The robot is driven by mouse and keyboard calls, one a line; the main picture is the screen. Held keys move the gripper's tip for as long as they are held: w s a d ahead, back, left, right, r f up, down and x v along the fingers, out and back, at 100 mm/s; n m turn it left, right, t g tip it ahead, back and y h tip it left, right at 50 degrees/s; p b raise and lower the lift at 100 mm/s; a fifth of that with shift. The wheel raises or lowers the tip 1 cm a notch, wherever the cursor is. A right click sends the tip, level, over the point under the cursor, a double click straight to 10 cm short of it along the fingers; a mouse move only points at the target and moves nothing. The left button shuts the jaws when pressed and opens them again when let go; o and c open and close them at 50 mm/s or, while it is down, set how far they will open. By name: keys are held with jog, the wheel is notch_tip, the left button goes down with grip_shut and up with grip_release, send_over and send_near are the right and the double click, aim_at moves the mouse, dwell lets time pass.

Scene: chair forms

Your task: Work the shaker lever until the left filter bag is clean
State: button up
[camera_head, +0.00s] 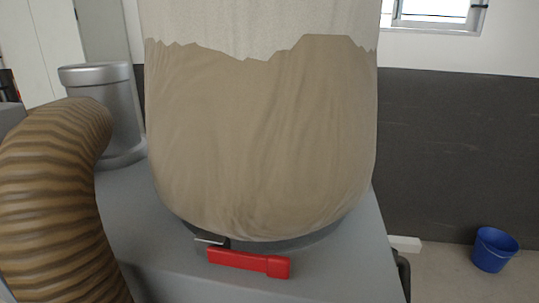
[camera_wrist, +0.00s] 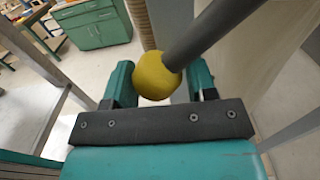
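The filter bag (camera_head: 262,130) hangs large in the middle of the head view, upright on a grey housing. Its lower, larger part is coated in brown dust with a jagged upper edge; the cloth above is pale. Only one bag is clearly seen. In the wrist view, a grey lever (camera_wrist: 215,25) comes in from the top right and ends in a yellow ball knob (camera_wrist: 156,75). The knob lies between the teal fingers of my gripper (camera_wrist: 160,82) and nearly fills the gap. Whether both fingers press on it is unclear. My gripper and the lever are not in the head view.
A red-handled clamp (camera_head: 248,263) sits at the bag's foot on the grey housing (camera_head: 165,262). A brown ribbed hose (camera_head: 50,190) curves along the left beside a metal cylinder (camera_head: 105,105). A blue bucket (camera_head: 494,249) stands on the right floor. A green cabinet (camera_wrist: 97,25) stands beyond my gripper.

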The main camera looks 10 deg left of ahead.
jog(key=shift+s+r, duration=0.15)
jog(key=shift+s, duration=0.1)
